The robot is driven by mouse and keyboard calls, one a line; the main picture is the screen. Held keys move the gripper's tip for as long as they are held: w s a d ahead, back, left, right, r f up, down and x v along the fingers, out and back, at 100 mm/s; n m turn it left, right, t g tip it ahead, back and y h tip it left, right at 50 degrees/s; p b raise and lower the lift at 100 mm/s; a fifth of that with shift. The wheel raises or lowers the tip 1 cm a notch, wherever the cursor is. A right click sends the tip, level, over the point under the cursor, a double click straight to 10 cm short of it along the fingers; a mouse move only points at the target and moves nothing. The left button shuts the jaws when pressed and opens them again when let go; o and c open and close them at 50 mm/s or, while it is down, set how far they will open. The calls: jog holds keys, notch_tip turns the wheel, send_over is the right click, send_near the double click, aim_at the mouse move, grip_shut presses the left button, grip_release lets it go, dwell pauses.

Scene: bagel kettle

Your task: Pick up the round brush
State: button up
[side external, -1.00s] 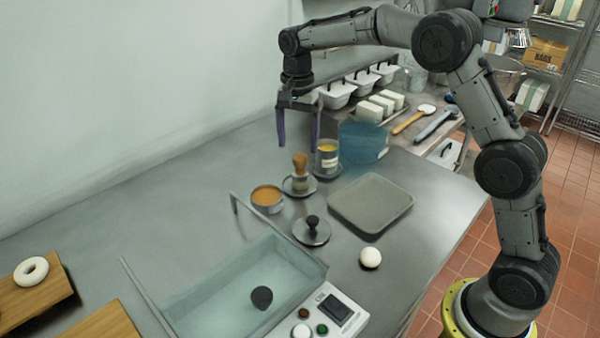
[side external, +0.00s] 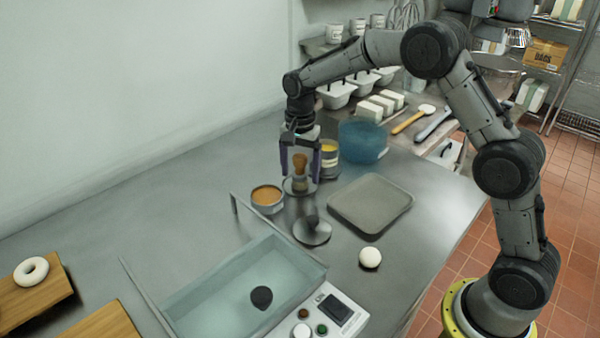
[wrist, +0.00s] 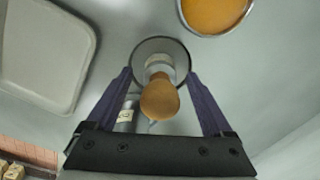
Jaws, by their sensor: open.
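The round brush (side external: 300,170) stands upright with its tan wooden handle up, on a small round dish (side external: 291,189). My gripper (side external: 300,172) is open, pointing down, with one purple finger on each side of the brush handle. In the wrist view, the brush handle (wrist: 160,98) lies between the two open fingers (wrist: 163,90), with the round dish (wrist: 172,46) behind it. I see gaps between the handle and both fingers there. The brush's lower end is partly hidden by the handle in the wrist view.
A bowl of orange-brown contents (side external: 267,197) is left of the brush. A jar with yellow contents (side external: 328,153) stands close on its right.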

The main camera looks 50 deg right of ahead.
aim_at(300, 155)
grip_shut()
jog(key=shift+r, duration=0.2)
jog(key=shift+r, duration=0.2)
notch_tip(300, 155, up, 2)
jog(key=shift+r, duration=0.1)
jog(key=s+r, duration=1)
jog(key=s, duration=0.4)
